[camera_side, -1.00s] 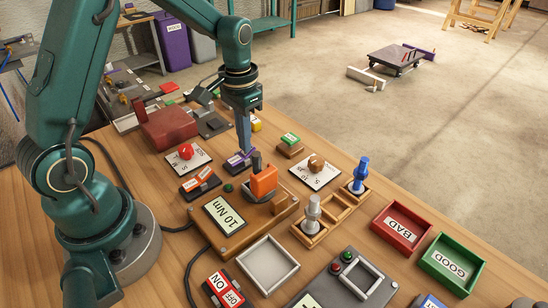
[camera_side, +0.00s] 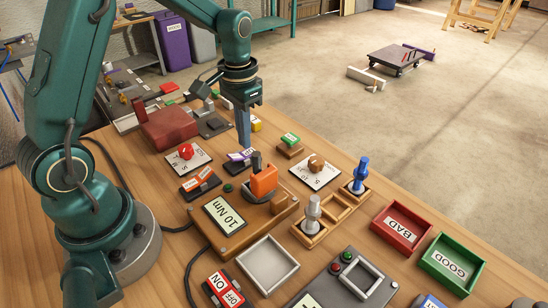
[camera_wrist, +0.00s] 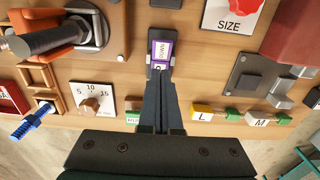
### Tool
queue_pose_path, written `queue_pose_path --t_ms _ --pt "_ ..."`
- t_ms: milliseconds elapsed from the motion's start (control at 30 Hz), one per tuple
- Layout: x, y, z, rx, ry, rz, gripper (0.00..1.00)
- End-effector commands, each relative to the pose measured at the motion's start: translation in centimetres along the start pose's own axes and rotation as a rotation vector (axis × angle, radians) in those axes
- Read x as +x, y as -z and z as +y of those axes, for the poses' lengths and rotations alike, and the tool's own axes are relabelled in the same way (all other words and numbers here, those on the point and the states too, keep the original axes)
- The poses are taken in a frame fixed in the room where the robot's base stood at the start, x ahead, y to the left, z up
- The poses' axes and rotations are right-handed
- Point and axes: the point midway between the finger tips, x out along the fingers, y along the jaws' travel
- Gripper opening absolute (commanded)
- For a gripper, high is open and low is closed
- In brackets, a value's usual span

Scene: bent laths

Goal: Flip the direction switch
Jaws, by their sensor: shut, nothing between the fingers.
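A small purple rocker switch with a white label (camera_side: 240,156) sits in a dark base on the wooden bench, behind the orange tool. It also shows at the top middle of the wrist view (camera_wrist: 161,50); its label is too small to read surely. An orange rocker switch (camera_side: 199,180) lies to its front left in the side view. I cannot tell from the labels which one is the direction switch. My gripper (camera_side: 244,146) is shut and empty, pointing down just above and behind the purple switch. In the wrist view my fingertips (camera_wrist: 158,78) lie at the switch's near end.
The orange tool (camera_side: 264,181) stands close in front on a wooden block marked 10 Nm. A red knob (camera_side: 186,151) and a brown knob (camera_side: 316,163) flank the switch. A green-topped wooden block (camera_side: 290,144) is to the right.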

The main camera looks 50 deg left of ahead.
Motion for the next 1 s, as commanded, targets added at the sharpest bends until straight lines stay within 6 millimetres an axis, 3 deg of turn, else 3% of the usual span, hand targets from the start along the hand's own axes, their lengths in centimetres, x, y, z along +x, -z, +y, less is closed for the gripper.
queue_pose_path --t_ms 600,1000 --pt "-4.7 0.1 0.0 0.0 0.001 0.004 0.0" --pt "-5.1 0.0 0.1 0.002 0.0 0.001 0.0"
